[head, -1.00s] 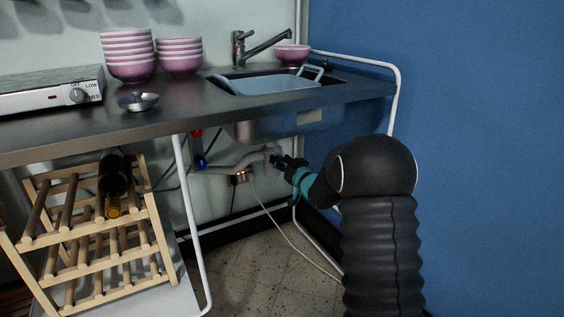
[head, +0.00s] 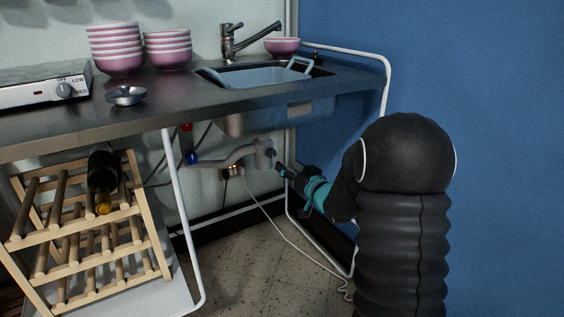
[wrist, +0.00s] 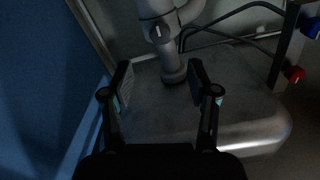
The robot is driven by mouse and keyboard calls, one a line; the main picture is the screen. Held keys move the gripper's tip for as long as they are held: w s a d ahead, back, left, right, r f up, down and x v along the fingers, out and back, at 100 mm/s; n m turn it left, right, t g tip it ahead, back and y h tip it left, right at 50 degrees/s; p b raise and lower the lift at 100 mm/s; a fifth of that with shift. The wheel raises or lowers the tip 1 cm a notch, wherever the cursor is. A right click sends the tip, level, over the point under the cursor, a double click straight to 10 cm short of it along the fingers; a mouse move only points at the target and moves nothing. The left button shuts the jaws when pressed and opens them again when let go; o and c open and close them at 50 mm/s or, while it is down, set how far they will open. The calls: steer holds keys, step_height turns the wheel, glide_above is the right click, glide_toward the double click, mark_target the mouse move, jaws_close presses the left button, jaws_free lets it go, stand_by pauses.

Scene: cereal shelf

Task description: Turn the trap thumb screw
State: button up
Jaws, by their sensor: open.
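The grey-white sink trap (head: 263,155) hangs under the basin, with a pipe running left from it. In the wrist view the trap body (wrist: 160,12) is at the top, and its small thumb screw (wrist: 157,34) faces the camera with a pale ridge. My gripper (head: 284,169) is just right of and a little below the trap in the head view. In the wrist view my gripper (wrist: 160,80) is open with nothing between its fingers. The thumb screw lies beyond the fingertips, roughly centred between them and higher in the picture. The screw is too small to make out surely in the head view.
The metal basin (head: 270,121) is above the trap. A blue valve (head: 190,157) and a socket with a white cable (head: 233,172) are left of it. A white table leg (head: 180,220) and wooden bottle rack (head: 85,235) stand further left. The blue wall (head: 480,100) is right.

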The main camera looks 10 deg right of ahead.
steer(key=shift+v, duration=0.95)
steer(key=s+d+f+m+g+h, duration=0.1)
steer(key=s+d+f+g+h, duration=0.15)
steer(key=f, duration=0.25)
steer(key=s+d+f+g+h, duration=0.1)
steer(key=d+f+g+h, duration=0.25)
steer(key=f, duration=0.25)
steer(key=s+d+g+h, duration=0.2)
steer(key=s+g, duration=0.1)
steer(key=s, duration=0.5)
steer(key=s+a+r+g, duration=0.1)
steer(key=s+a+r, duration=0.3)
steer(key=s, duration=0.5)
steer(key=s+a+r+y+p, duration=0.1)
steer(key=s+a+r, duration=0.4)
steer(key=s, duration=0.5)
steer(key=s+a+r+g+y+p, duration=0.1)
steer(key=s+a+r, duration=0.4)
steer(key=s, duration=0.5)
steer(key=shift+r+g, duration=0.3)
steer(key=shift+r, duration=0.15)
steer(key=shift+a, duration=0.1)
